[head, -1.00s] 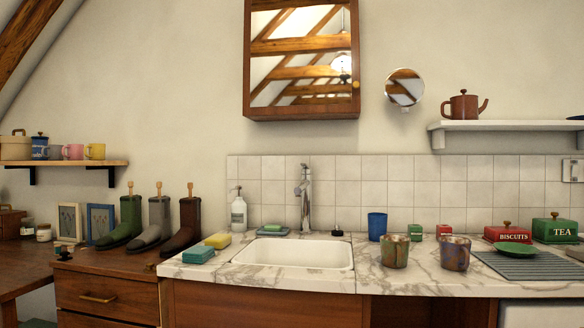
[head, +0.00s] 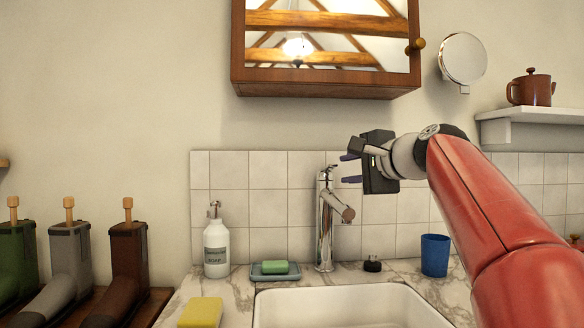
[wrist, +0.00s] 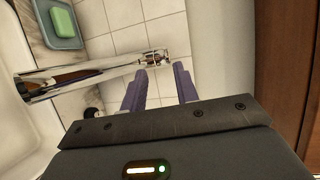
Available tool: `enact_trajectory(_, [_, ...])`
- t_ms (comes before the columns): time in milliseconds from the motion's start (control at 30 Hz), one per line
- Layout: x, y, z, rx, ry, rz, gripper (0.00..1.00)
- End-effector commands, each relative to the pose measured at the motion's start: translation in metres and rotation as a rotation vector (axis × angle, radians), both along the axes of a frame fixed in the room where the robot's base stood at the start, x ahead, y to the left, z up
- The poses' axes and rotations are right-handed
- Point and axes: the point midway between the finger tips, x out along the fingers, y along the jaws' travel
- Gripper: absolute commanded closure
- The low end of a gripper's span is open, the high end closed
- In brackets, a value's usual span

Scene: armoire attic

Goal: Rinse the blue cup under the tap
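The blue cup (head: 435,255) stands upright on the marble counter, right of the sink and behind it, near the tiled wall. The chrome tap (head: 325,220) stands behind the white sink (head: 345,308), its spout pointing right and forward. My gripper (head: 349,169) is raised beside the upper part of the tap, above and left of the cup. In the wrist view my gripper (wrist: 160,82) has its two purple fingers apart with nothing between them. The tap (wrist: 85,77) lies beyond and left of the fingertips there. The cup does not show in the wrist view.
A soap bottle (head: 216,245), a green soap bar (head: 274,267) on a dish and a yellow sponge (head: 201,313) lie left of the tap. A black plug (head: 372,264) sits between tap and cup. The mirrored cabinet (head: 325,88) hangs above my gripper.

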Motion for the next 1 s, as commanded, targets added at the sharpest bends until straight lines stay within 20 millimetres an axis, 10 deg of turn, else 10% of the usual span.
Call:
enact_trajectory(600, [0.067, 0.024, -0.001, 0.028, -0.011, 0.000, 0.70])
enact_trajectory(1000, [0.074, 0.027, -0.003, 0.026, -0.012, -0.001, 0.71])
